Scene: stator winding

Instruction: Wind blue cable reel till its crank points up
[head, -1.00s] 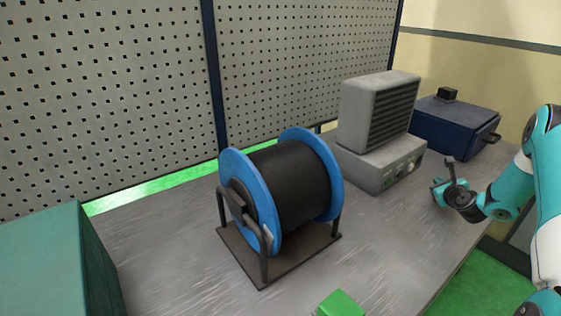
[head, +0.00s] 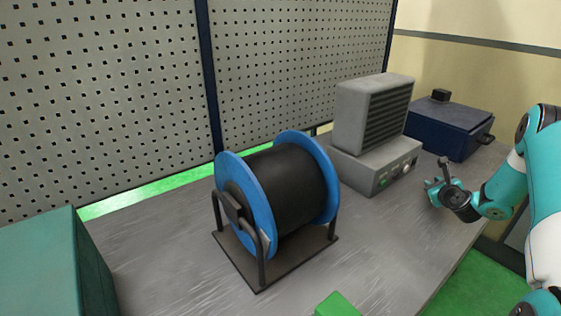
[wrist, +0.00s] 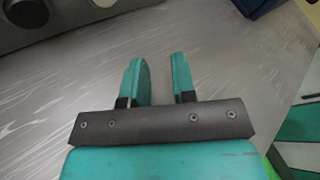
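The blue cable reel (head: 232,172) stands on a dark frame on the grey bench, with black cable (head: 292,185) between its two blue flanges. On its left flange a dark hub piece (head: 233,208) and a small grey piece (head: 264,240) low at the right show beside the frame's bars. The crank's exact direction is hard to tell; it does not clearly stand up. My gripper (head: 436,183) is well to the right of the reel, near the bench's right edge, touching nothing. In the wrist view its two teal fingers (wrist: 160,82) are apart with nothing between them.
A grey louvred device (head: 372,115) on a control box (head: 375,165) stands between the reel and my gripper, toward the back. A dark blue case (head: 450,125) is behind my gripper. A teal box (head: 40,260) is at left, a green block (head: 338,305) at front.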

